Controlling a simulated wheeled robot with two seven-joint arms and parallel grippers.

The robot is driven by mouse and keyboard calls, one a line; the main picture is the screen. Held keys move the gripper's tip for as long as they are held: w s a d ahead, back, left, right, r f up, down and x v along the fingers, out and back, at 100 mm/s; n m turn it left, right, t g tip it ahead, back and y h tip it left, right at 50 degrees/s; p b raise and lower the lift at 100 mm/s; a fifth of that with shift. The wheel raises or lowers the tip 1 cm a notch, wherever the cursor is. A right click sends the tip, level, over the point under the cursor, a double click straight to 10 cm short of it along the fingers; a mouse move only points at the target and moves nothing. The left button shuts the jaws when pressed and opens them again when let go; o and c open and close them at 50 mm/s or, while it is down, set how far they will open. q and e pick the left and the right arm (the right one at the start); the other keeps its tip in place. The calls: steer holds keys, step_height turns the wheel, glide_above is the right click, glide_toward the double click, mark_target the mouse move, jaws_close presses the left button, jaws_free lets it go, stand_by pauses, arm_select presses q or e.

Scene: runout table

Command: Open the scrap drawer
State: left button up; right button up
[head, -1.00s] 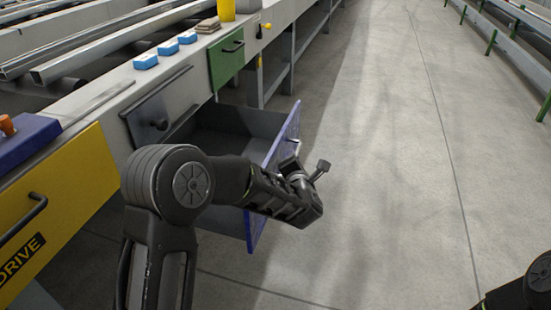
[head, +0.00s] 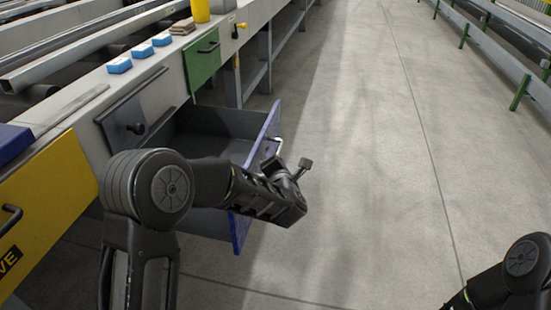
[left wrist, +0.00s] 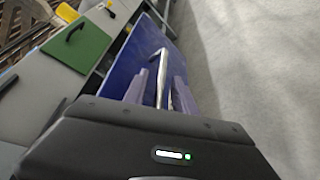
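A drawer with a blue front (head: 262,150) stands well out from the bench, and its grey inside (head: 215,122) is visible. No label on it is readable. Its pale bar handle shows in the left wrist view (left wrist: 161,75), on the blue front (left wrist: 140,48). My left gripper (head: 292,168) is at the outer face of the drawer front. In the left wrist view its two fingers (left wrist: 160,88) stand apart on either side of the handle, with gaps visible beside the bar. My right arm shows at the lower right, but its gripper is out of view.
Blue blocks (head: 141,51) lie on top. The floor (head: 350,180) to the right is clear up to a rail (head: 490,45).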

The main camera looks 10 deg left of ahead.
arm_select(q)
steer(key=p+v, duration=0.1)
steer(key=v, duration=0.6)
steer(key=shift+s+p, duration=0.35)
steer(key=shift+p, duration=0.05)
steer(key=shift+d+r, duration=0.1)
